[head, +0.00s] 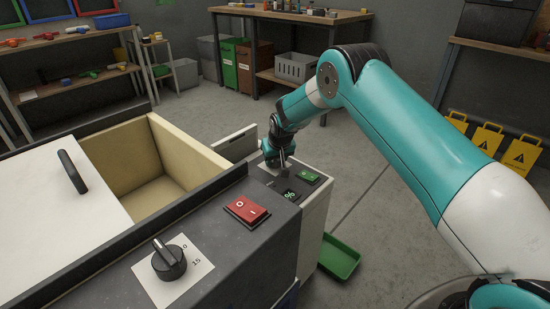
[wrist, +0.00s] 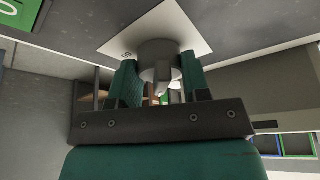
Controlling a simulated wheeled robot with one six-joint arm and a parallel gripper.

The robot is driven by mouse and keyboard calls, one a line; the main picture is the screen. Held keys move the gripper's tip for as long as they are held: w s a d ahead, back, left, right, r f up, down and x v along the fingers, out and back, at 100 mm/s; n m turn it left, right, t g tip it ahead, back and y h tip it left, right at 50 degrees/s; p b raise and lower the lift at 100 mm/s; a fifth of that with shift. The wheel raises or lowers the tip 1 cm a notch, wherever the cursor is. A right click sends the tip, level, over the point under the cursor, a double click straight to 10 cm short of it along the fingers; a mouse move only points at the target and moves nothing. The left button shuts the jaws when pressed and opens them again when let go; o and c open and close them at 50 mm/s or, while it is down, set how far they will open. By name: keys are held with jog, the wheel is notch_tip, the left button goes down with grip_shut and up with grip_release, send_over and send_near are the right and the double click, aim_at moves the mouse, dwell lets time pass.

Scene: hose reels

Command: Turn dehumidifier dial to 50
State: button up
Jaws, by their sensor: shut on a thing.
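The dehumidifier (head: 314,216) is a pale box with a dark top, right of the larger machine in the head view. Its top carries a green-lit display (head: 290,194) with a % sign and a green switch (head: 307,175). My gripper (head: 279,165) points down at the far end of this top and hides the dial there. In the wrist view the grey round dial (wrist: 158,48) sits on a white scale plate (wrist: 190,22). The green fingers of my gripper (wrist: 158,76) are closed on either side of the dial's grip. Most scale numbers are hidden or unreadable.
The larger machine has a black knob (head: 168,261) on a 0–15 plate, a red switch (head: 246,209) and an open cream bin (head: 180,150). A green tray (head: 341,257) lies on the floor right of the dehumidifier.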

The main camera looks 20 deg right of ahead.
jog(key=shift+m+h, duration=0.6)
jog(key=shift+m, duration=1)
jog(key=o, duration=0.9)
jog(key=shift+o, duration=0.2)
jog(key=p+v, duration=0.2)
jog(key=v, duration=1.5)
jog(key=shift+a+r, duration=0.2)
jog(key=shift+r, duration=0.05)
